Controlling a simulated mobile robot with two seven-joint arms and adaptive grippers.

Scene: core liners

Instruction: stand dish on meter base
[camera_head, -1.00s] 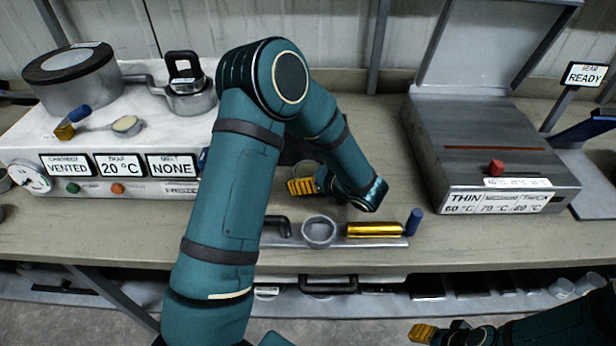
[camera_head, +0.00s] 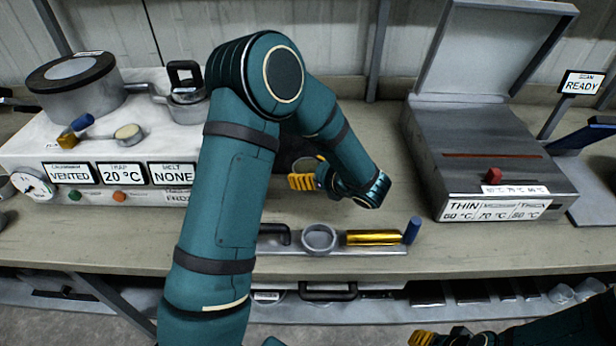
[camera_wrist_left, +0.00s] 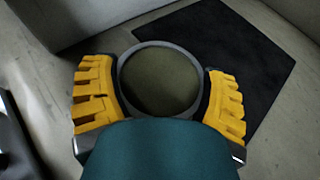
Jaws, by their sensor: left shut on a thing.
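My left gripper (camera_head: 308,180) is shut on a round dish (camera_head: 308,163) with a grey rim, behind the front bench edge. In the left wrist view, the dish (camera_wrist_left: 160,78) sits between the yellow fingers of the left gripper (camera_wrist_left: 162,100), its dark olive inside facing the camera. A flat black square (camera_wrist_left: 245,75), possibly the meter base, lies beyond and to the right of the dish. I cannot tell whether the dish touches it. In the head view my arm hides most of that spot. My right gripper (camera_head: 430,338) is cut off at the bottom edge.
A white console (camera_head: 130,150) with a pot stands at left. A grey machine (camera_head: 480,150) with an open lid stands at right, beside a READY sign (camera_head: 581,83). A front tray (camera_head: 375,250) holds a grey ring (camera_head: 320,238) and a gold cylinder (camera_head: 373,238).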

